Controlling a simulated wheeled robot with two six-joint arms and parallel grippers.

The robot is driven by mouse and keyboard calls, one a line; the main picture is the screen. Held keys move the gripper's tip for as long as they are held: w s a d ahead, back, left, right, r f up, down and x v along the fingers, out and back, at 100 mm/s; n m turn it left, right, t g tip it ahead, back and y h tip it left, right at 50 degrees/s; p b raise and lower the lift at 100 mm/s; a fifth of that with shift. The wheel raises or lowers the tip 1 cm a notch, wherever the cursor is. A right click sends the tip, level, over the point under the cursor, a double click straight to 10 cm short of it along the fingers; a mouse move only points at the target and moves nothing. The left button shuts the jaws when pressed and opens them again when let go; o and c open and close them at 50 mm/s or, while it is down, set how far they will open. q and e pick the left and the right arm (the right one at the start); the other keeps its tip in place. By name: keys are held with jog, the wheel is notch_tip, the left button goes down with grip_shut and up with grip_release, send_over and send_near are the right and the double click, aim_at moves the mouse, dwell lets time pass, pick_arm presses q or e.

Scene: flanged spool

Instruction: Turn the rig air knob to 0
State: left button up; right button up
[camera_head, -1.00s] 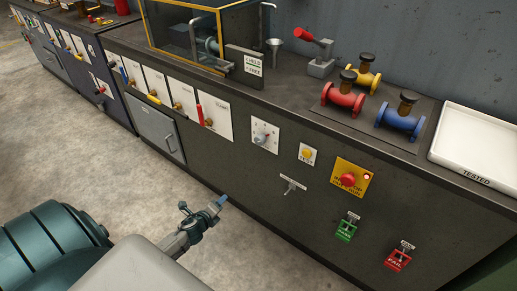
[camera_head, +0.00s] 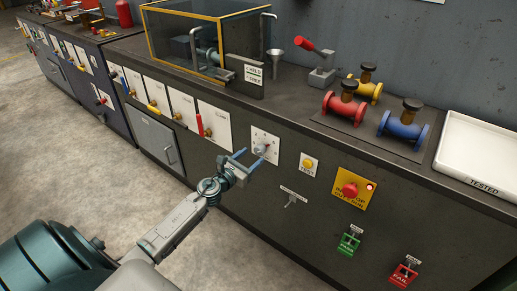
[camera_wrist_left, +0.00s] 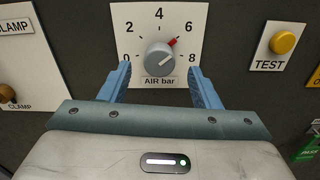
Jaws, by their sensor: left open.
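The air knob (camera_wrist_left: 158,57) is a round grey dial on a white plate (camera_wrist_left: 124,14) marked 0, 2, 4, 6, 8 and "AIR bar". Its red pointer is turned to about 6. In the head view the knob (camera_head: 261,149) sits on the dark bench front. My left gripper (camera_head: 252,156) is open and faces the plate. In the left wrist view its two blue fingers (camera_wrist_left: 160,70) stand left and right of the knob, with a gap on each side. I cannot tell whether the fingertips are level with the knob in depth. My right gripper is not in view.
The yellow TEST button (camera_wrist_left: 284,42) is right of the plate. A small toggle (camera_head: 291,200) and a red stop button (camera_head: 350,190) sit lower right. A red-handled lever (camera_head: 201,127) is left of the knob. Colored spools (camera_head: 344,103) and a white tray (camera_head: 480,145) are on the bench top.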

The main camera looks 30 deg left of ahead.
aim_at(258, 151)
pick_arm(q)
jog(key=w, duration=0.4)
jog(key=shift+d, duration=0.1)
jog(key=shift+w+d, duration=0.1)
jog(key=shift+w, duration=0.45)
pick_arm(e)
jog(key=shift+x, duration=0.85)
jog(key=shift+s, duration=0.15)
pick_arm(q)
jog(key=c, duration=1)
